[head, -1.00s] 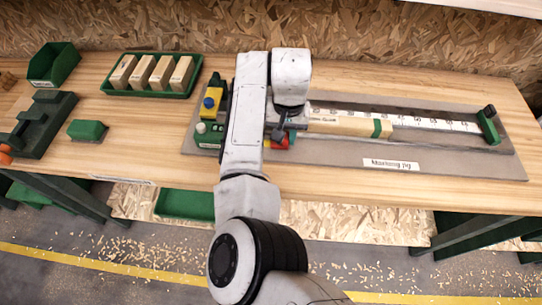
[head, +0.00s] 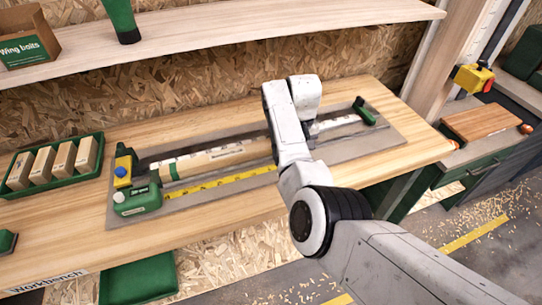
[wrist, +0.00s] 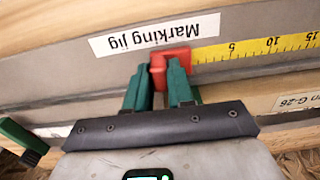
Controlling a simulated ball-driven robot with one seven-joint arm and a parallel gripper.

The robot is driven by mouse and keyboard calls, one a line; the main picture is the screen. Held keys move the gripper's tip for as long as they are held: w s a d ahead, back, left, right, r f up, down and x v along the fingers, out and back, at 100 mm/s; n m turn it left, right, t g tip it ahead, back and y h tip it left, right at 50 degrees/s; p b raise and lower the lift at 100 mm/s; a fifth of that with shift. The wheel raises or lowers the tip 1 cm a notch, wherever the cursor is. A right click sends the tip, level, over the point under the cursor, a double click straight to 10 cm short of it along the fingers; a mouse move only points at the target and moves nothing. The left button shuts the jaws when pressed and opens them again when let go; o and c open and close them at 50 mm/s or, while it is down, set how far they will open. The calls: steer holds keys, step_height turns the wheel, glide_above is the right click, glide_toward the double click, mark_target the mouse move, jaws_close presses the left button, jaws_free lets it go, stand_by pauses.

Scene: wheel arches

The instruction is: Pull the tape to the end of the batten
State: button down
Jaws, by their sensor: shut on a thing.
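The tape measure (head: 137,199) is a green case at the left end of the marking jig (head: 385,137). Its yellow tape (head: 222,180) lies drawn out along the near side of the pale batten (head: 225,156). My gripper (wrist: 168,72) is shut on the red tape hook (wrist: 176,60) in the wrist view, with the yellow tape (wrist: 255,45) running off to the right. Part of the batten and its label (wrist: 295,100) show at the right there. In the head view my arm hides the gripper, the hook and the batten's right end.
A green end stop (head: 364,111) stands at the jig's far right; it also shows in the wrist view (wrist: 22,138). A green tray of wooden blocks (head: 55,165) is at the left. A shelf (head: 210,40) hangs above. A yellow-and-red device (head: 473,78) is at the right.

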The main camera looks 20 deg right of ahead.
steer(key=shift+d, duration=2.15)
steer(key=c, duration=1)
jaws_free()
steer(key=shift+c, duration=0.2)
steer(key=shift+r, duration=0.1)
step_height(320, 180, up, 11)
steer(key=b, duration=0.1)
steer(key=shift+f, duration=0.2)
steer(key=shift+f, duration=0.1)
